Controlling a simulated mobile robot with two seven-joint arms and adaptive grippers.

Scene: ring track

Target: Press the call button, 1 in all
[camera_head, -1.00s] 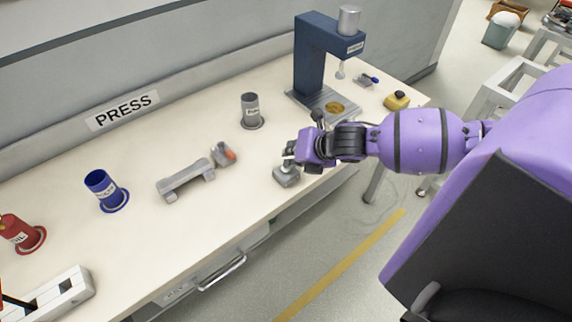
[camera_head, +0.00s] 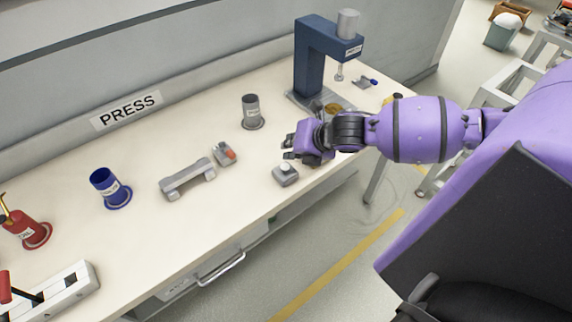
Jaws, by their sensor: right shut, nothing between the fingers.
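The call button seems to be the small grey box with a pale round cap (camera_head: 286,174), near the front edge of the bench. My right gripper (camera_head: 288,149) is shut and empty. It is just behind and above the box in the picture, apart from the cap, which shows uncovered. I cannot tell whether the cap is pushed in. My left gripper is not in view.
The blue press (camera_head: 312,65) stands behind my right wrist. A grey cup (camera_head: 251,112), a grey bracket (camera_head: 187,178), a small grey block with red (camera_head: 224,154), a blue cup (camera_head: 105,184) and a red cup (camera_head: 27,229) stand on the bench (camera_head: 150,235).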

